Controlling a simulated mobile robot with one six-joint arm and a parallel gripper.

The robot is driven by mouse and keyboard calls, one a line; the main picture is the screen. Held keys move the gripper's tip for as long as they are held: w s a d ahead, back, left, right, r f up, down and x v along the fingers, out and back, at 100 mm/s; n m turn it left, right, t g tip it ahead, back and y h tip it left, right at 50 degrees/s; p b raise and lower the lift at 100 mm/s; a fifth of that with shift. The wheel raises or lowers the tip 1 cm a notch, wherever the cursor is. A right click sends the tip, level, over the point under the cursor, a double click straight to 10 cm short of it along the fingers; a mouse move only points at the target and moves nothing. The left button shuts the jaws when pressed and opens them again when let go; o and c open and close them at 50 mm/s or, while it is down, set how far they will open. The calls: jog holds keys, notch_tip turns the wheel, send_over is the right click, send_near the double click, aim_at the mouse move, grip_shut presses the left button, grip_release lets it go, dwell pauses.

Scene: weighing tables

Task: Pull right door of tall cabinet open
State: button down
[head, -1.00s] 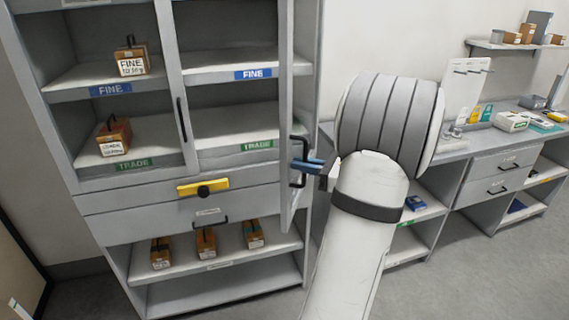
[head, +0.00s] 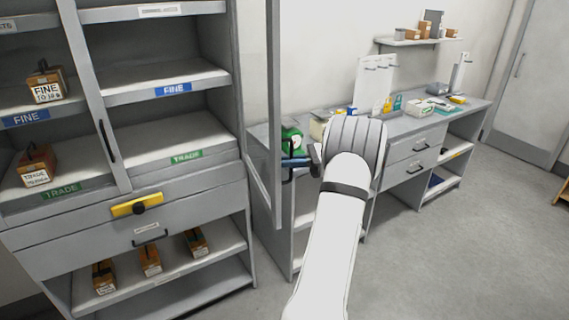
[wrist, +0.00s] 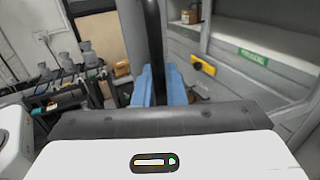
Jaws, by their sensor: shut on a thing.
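The tall cabinet (head: 172,203) stands at the left in the head view. Its right door (head: 262,120) is swung out from the frame and seen nearly edge-on, and the right bay behind it shows open shelves. My gripper (head: 297,162) is shut on the door's dark handle (head: 290,180), near the door's lower end. In the wrist view, the blue fingers (wrist: 159,88) close around a dark upright bar. The left door (head: 95,90) has its own dark handle (head: 106,141) and looks shut.
A yellow latch with a black knob (head: 137,204) is on the cabinet's drawer front. Boxed weights (head: 150,261) stand on the lower shelf. A workbench (head: 415,125) with drawers stands behind my arm. Grey floor (head: 430,260) is clear at the right.

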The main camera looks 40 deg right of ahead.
jog(key=shift+s+f, duration=0.1)
dwell(0.3)
jog(key=c, duration=1.8)
grip_release()
jog(key=shift+c, duration=0.2)
jog(key=shift+d, duration=0.1)
jog(key=shift+s+d, duration=0.1)
jog(key=shift+d, duration=0.15)
jog(key=p+v, duration=0.3)
jog(key=v, duration=0.4)
jog(key=shift+p, duration=0.3)
